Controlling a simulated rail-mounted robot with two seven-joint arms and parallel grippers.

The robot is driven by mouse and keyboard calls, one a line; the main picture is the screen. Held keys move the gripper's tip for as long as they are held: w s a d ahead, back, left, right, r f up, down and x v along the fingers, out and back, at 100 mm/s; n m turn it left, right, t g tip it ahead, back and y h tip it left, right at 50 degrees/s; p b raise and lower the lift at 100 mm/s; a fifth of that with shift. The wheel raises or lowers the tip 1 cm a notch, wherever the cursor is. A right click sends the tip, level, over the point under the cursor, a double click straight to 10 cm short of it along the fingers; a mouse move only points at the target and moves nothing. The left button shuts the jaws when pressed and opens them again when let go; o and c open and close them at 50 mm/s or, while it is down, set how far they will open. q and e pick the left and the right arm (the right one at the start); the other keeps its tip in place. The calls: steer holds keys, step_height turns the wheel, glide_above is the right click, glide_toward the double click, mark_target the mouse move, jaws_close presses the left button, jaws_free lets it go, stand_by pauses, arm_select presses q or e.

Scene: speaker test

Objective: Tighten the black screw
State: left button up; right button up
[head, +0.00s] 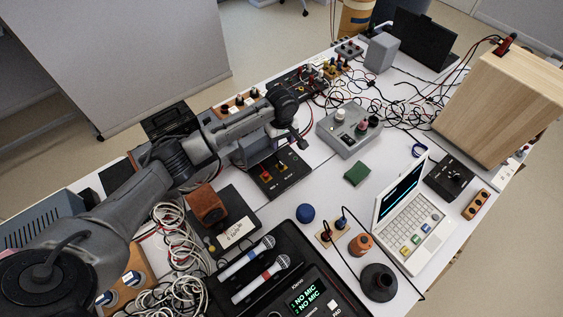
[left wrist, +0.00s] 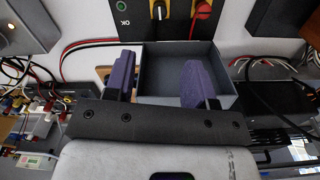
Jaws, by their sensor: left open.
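My left arm reaches in from the left in the head view, and its gripper (head: 289,134) hangs over the far middle of the table. In the left wrist view the same gripper (left wrist: 161,84) is open, with two purple finger pads apart and nothing held between them. An open grey box (left wrist: 176,58) lies beyond the fingers; it shows partly below my arm in the head view (head: 257,150). Beside it is a black panel (head: 283,181) with red and yellow controls. I cannot pick out the black screw in either view. My right gripper is not in view.
A grey control box (head: 349,132), a green block (head: 357,173) and a laptop (head: 402,213) stand right of the gripper. A wooden speaker cabinet (head: 495,105) stands at the right. Tangled cables cover the back. A microphone case (head: 262,239) lies in front.

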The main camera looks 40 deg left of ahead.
mark_target(282, 163)
arm_select(q)
step_height(282, 163, down, 14)
steer(key=b, duration=0.3)
steer(key=shift+r, duration=0.15)
steer(key=shift+c, duration=0.4)
